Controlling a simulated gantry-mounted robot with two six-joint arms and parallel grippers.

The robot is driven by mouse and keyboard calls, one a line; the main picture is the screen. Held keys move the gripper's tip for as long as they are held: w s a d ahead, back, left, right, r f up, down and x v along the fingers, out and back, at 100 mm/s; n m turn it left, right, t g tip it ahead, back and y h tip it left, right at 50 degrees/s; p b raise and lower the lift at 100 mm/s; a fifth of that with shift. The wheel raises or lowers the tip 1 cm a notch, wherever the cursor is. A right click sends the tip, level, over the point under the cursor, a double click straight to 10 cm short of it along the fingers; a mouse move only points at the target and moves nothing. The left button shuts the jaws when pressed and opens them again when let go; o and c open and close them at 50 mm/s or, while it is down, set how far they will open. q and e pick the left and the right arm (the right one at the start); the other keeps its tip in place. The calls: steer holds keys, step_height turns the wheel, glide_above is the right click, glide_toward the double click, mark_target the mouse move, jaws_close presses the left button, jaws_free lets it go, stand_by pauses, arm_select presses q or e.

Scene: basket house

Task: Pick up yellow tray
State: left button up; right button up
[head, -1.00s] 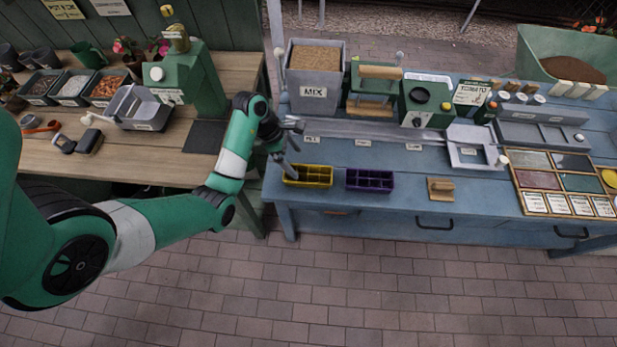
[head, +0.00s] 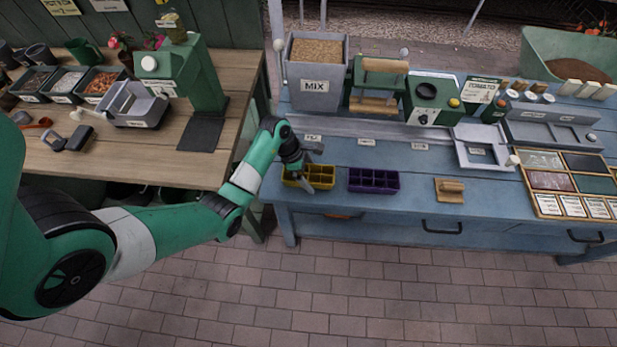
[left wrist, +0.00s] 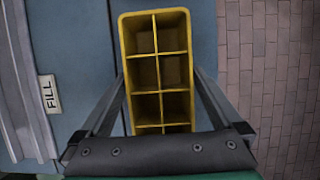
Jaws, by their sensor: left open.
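The yellow tray (head: 320,174) is a small seed tray with several square cells, on the blue bench near its front edge. It also shows in the left wrist view (left wrist: 190,70), upright in the picture, with its near end hidden behind my gripper. My left gripper (head: 305,184) is over the left part of the tray, pointing down. In the left wrist view its two fingers (left wrist: 160,95) are open, one on each long side of the tray. I cannot tell whether they touch it. My right gripper is not in view.
A purple tray (head: 374,181) sits just right of the yellow one. A wooden block with a handle (head: 450,189) lies further right. A grey MIX bin (head: 316,75) and a green press (head: 377,85) stand behind. The FILL label (left wrist: 48,94) is beside the tray.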

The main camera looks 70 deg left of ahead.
mark_target(315, 174)
arm_select(q)
steer(key=shift+c, duration=0.3)
steer(key=c, duration=1)
steer(key=shift+r+p, duration=0.4)
steer(key=shift+r, duration=0.2)
step_height(315, 174, up, 3)
steer(key=shift+d+r+p, duration=0.1)
steer(key=shift+d+p, duration=0.05)
steer(key=shift+p, duration=0.75)
steer(key=s+d+r+p, duration=0.2)
steer(key=d+r, duration=0.1)
steer(key=s+d+r+p, duration=0.2)
steer(key=s+d, duration=0.1)
steer(key=d, duration=0.1)
steer(key=s+d+r+p, duration=0.1)
steer(key=s+d+r, duration=0.2)
steer(key=d, duration=0.1)
steer(key=shift+d+r+p, duration=0.1)
steer(key=shift+r+p, duration=0.25)
steer(key=shift+p, duration=0.05)
